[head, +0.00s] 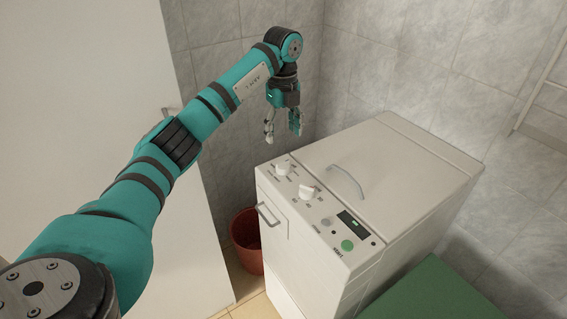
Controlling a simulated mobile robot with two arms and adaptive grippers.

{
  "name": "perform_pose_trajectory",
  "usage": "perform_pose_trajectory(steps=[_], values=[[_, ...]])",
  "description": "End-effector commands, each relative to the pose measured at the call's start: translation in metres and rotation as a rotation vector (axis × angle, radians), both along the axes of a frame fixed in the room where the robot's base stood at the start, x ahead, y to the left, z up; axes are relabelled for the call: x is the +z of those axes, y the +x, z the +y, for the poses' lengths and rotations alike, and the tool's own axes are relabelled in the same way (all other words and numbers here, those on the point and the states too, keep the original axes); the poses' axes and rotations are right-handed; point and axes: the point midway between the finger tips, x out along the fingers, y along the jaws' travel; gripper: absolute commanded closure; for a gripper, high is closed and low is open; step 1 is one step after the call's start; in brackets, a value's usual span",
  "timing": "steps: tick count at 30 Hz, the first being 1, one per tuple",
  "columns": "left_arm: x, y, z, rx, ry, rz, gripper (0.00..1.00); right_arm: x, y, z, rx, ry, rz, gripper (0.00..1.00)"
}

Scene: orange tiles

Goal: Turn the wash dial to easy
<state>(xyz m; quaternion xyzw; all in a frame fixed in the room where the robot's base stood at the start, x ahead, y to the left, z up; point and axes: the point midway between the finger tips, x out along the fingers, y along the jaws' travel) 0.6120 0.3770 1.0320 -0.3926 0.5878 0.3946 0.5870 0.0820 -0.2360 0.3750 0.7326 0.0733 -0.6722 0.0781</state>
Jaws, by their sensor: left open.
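A white top-loading washing machine (330,262) stands in the middle right of the head view. Its sloped panel carries two white dials: a back-left dial (283,167) and a second dial (308,191). The labels around both are too small to read, so I cannot tell which is the wash dial or where it points. My left gripper (283,137) is open and empty. It hangs pointing down, above and just behind the back-left dial in the picture, apart from the panel. My right gripper is not in view.
The panel also has a display (352,222) and a green button (347,245). A handle (268,214) sticks out of the machine's front. A red-brown bucket (246,240) stands on the floor beside it. A green surface (430,292) is at lower right. Tiled walls close in behind.

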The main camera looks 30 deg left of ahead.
Motion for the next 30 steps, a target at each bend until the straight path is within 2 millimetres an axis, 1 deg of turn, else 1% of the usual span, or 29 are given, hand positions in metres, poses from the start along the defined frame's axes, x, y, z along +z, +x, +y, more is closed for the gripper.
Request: perform_pose_trajectory(steps=[1,3,9,12,15,18,21,29,30], values=[[-0.011,-0.001,0.0,0.0,0.0,0.003,0.38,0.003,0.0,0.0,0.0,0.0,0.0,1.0],[-0.027,-0.001,0.0,-0.001,-0.001,0.004,0.38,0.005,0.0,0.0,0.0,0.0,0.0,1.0],[-0.069,-0.001,-0.001,-0.002,-0.002,0.003,0.38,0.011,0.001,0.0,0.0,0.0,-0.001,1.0],[-0.086,-0.001,0.0,-0.002,-0.001,0.003,0.38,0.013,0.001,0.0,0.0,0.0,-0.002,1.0],[-0.099,0.0,0.0,-0.001,-0.002,0.0,0.38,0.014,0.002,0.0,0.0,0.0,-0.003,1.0],[-0.107,0.0,-0.001,-0.001,-0.003,-0.001,0.38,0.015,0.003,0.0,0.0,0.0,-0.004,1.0],[-0.111,0.0,0.0,-0.002,-0.002,-0.001,0.38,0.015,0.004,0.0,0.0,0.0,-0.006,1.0],[-0.112,0.0,0.0,-0.002,-0.002,-0.002,0.38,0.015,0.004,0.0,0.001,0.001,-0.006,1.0],[-0.112,0.0,0.0,-0.002,-0.002,-0.002,0.44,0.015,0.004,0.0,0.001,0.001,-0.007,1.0]])
